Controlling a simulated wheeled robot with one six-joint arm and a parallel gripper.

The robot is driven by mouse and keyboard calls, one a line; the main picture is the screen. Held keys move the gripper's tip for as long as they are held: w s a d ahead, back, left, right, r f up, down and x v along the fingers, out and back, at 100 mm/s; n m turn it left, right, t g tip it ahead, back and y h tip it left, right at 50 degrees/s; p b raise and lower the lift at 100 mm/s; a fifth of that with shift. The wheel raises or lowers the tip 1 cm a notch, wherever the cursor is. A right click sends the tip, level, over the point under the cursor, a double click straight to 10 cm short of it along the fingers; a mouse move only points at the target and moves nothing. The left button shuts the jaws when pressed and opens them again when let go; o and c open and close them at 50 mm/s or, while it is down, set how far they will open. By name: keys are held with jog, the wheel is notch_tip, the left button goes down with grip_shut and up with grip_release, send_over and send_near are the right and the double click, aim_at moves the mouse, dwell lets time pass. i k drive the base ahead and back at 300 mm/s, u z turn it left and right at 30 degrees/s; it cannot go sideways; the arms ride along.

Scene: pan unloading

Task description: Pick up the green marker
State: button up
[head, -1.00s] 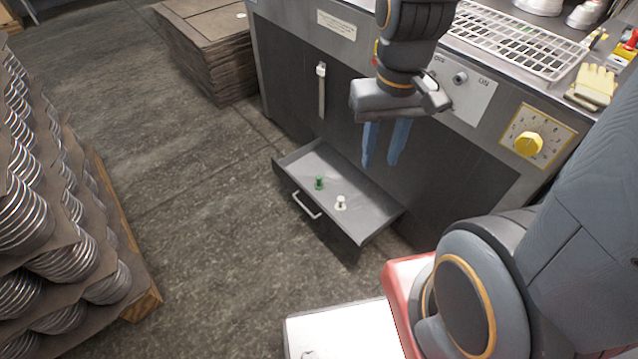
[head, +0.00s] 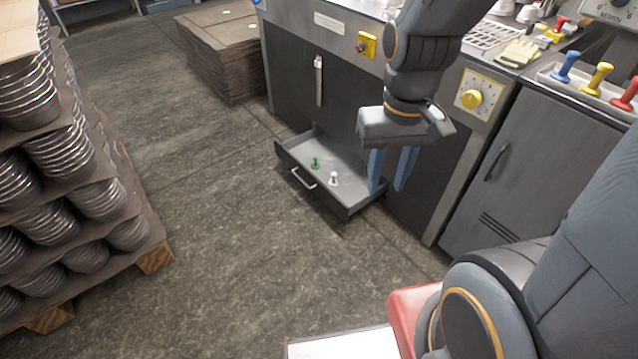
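The green marker (head: 315,162) is a small peg standing upright in the open drawer (head: 352,206), toward its left end. A white marker (head: 333,179) stands beside it, nearer the front and to the right. My gripper (head: 391,184) points down with its two blue fingers apart and nothing between them. In the picture it overlaps the drawer's right end, to the right of both markers. How high it is above the drawer is hard to tell.
The drawer juts from a grey machine with a yellow dial (head: 473,98). A closed cabinet (head: 520,165) stands to the right, with blue, yellow and red pegs (head: 598,78) on top. Stacked pans (head: 60,190) stand at left, stacked boards (head: 222,50) behind. The floor between is clear.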

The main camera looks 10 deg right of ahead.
aim_at(315, 165)
jog(key=u, duration=0.85)
jog(key=i, duration=1.7)
jog(key=z, duration=1.2)
jog(key=i, duration=0.3)
jog(key=z, duration=0.15)
